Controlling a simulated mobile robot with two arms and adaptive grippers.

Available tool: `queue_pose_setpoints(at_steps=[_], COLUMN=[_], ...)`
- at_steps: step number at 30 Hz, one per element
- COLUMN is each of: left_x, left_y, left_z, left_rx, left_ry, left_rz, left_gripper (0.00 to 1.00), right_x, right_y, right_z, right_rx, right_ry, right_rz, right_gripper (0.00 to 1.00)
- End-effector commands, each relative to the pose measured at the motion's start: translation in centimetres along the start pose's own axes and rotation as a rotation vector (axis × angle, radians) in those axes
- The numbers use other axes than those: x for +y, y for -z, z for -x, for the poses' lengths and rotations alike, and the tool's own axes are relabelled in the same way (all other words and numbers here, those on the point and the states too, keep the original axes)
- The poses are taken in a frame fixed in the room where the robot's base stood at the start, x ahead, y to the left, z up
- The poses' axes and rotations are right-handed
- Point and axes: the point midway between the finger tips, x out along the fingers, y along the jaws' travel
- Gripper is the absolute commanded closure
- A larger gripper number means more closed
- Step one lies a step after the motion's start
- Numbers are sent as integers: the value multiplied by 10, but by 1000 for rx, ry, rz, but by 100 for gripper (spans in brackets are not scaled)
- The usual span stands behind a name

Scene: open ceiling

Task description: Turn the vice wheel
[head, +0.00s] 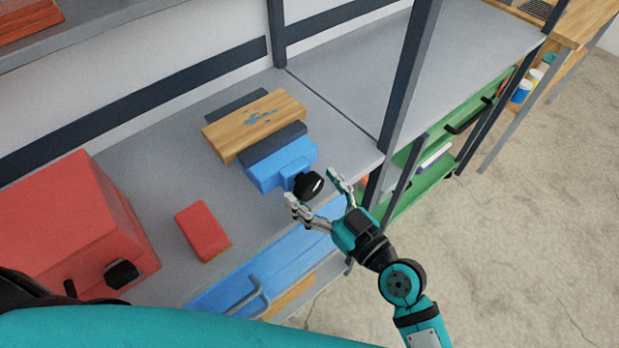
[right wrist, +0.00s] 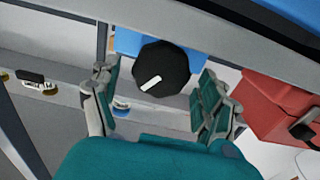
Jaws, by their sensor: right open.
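The vice wheel (head: 309,185) is a black knob with a white mark, on the front of the blue vice (head: 283,165). A wooden block (head: 240,139) sits between the vice's dark jaws. My right gripper (head: 316,186) is open, with its fingers on either side of the wheel in the head view. In the right wrist view the wheel (right wrist: 161,71) shows between and slightly beyond the fingertips (right wrist: 158,82). I cannot tell whether a finger touches it. My left gripper is not in view.
A red box (head: 65,220) with a black knob (head: 122,274) stands on the grey bench at the left. A smaller red block (head: 203,231) lies nearer the vice. A dark upright post (head: 405,95) rises close to my right gripper. A blue drawer (head: 262,275) is below.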

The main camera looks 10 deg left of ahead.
Motion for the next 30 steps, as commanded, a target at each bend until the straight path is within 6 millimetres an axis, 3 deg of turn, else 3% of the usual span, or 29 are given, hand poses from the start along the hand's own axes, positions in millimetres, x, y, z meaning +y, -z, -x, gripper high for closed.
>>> queue_pose_setpoints(at_steps=[6,14,27,30], left_x=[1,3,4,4], left_y=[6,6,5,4], left_z=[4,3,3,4], left_rx=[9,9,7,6], left_ry=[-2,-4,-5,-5], left_rz=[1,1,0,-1], left_gripper=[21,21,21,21], right_x=[0,0,0,0], right_y=[0,0,0,0], right_z=[-16,-18,-17,-17], right_rx=[0,0,0,0], right_ry=[0,0,0,0], right_rz=[0,1,0,-2], right_gripper=[22,22,76,76])
